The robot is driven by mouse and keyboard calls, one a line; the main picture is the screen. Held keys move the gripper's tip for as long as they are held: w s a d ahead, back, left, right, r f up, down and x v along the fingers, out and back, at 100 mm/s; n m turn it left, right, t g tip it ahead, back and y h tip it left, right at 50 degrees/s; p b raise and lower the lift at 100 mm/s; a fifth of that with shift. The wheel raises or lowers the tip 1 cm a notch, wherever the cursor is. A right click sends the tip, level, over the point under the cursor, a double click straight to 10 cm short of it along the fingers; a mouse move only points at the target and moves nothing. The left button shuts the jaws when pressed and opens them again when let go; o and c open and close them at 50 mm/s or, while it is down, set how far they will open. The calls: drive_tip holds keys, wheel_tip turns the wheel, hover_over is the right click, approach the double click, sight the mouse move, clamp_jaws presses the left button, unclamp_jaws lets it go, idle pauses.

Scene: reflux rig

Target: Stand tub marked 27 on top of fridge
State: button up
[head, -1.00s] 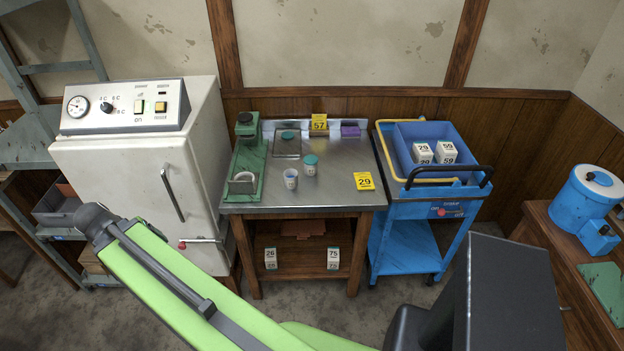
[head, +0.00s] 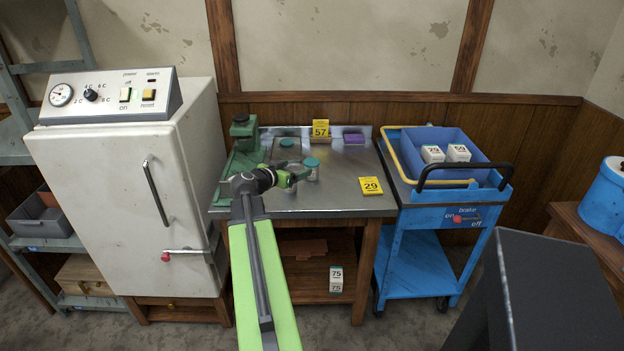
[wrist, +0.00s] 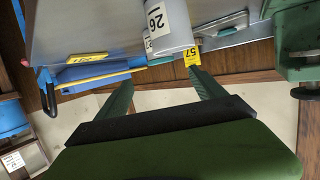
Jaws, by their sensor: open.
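The fridge (head: 120,190) is the white cabinet with a dial panel at the left. A tub with a teal lid (head: 312,166) stands on the metal table, just beyond my gripper (head: 292,182). In the wrist view a pale tub (wrist: 172,28) lies ahead of my open fingers (wrist: 163,88); its label seems to read 26, tilted. Another tub, seen earlier near the table's front, is hidden behind my gripper in the head view. Nothing shows between my fingers.
A green stand (head: 240,160) is at the table's left. Yellow cards read 57 (head: 320,129) and 29 (head: 371,186). A blue trolley (head: 445,215) with a bin of white cubes stands right. A box marked 75 (head: 336,278) is on the lower shelf.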

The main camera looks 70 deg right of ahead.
sight(311, 162)
drive_tip(key=b+x, duration=0.2)
drive_tip(key=x, duration=0.8)
drive_tip(key=shift+s+d+f+b, duration=0.1)
drive_tip(key=shift+d+b, duration=0.15)
drive_tip(key=shift+b, duration=0.05)
drive_tip(key=c, duration=1.6)
drive_tip(key=shift+r+p, duration=0.55)
drive_tip(key=shift+r, duration=0.05)
wheel_tip(311, 162, up, 4)
drive_tip(key=p, duration=0.3)
drive_tip(key=shift+f+p, duration=0.1)
drive_tip(key=shift+p, duration=0.3)
drive_tip(key=shift+s+a+r+p, duration=1)
drive_tip(key=shift+s+r+p, duration=0.7)
drive_tip(key=shift+r+p, duration=0.1)
drive_tip(key=shift+s+a+r+p, duration=1)
drive_tip(key=shift+s+r+p, duration=0.7)
drive_tip(key=shift+r+p, duration=0.1)
drive_tip(key=shift+s+a+r+p, duration=1)
drive_tip(key=shift+s+r+p, duration=0.65)
drive_tip(key=shift+r+p, duration=0.15)
